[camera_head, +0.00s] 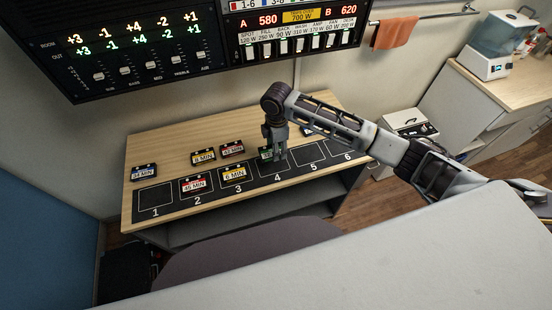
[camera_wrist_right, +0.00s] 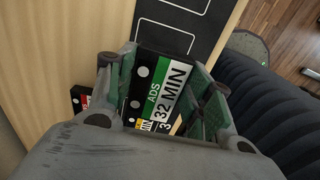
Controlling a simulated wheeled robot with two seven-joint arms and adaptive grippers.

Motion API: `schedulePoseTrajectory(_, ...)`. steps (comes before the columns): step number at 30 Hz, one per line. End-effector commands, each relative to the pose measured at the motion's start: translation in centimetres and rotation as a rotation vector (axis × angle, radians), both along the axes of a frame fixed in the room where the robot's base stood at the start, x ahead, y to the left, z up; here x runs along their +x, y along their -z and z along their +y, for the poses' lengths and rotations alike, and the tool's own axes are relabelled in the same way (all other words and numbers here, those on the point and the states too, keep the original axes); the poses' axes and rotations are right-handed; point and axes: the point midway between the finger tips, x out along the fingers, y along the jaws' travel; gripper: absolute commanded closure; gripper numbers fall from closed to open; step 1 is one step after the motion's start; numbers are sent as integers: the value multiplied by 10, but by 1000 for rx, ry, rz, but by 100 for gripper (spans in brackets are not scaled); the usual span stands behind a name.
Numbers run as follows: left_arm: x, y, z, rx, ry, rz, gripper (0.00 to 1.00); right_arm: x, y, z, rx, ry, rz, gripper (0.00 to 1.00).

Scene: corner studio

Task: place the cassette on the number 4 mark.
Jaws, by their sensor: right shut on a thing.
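My right gripper (camera_head: 275,150) is over the number 4 mark (camera_head: 277,177) on the black strip in the head view. It is shut on a black cassette (camera_wrist_right: 160,88) with a green and white label reading "ADS 32 MIN", seen between the fingers in the right wrist view. In the head view a sliver of this cassette (camera_head: 265,154) shows beside the fingers, the rest hidden by them. I cannot tell whether it touches the strip. My left gripper is not in view.
Cassettes stand on mark 2 (camera_head: 193,186) and mark 3 (camera_head: 234,173). Marks 1 (camera_head: 155,196), 5 (camera_head: 311,153) and 6 (camera_head: 342,146) look empty. Loose cassettes lie behind the strip: a yellow one (camera_head: 204,157), a red one (camera_head: 231,149) and a blue one (camera_head: 144,172). A chair back (camera_head: 240,252) stands in front.

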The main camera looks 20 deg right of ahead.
Motion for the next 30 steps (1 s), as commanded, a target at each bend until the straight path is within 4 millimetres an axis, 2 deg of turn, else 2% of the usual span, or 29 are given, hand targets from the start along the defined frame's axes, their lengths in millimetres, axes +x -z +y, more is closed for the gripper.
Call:
schedulePoseTrajectory(6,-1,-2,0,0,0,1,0,0,25,0,1,-1,0,73)
schedulePoseTrajectory(20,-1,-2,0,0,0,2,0,0,32,0,0,-1,0,73)
schedulePoseTrajectory(30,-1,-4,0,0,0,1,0,0,62,0,0,0,0,73)
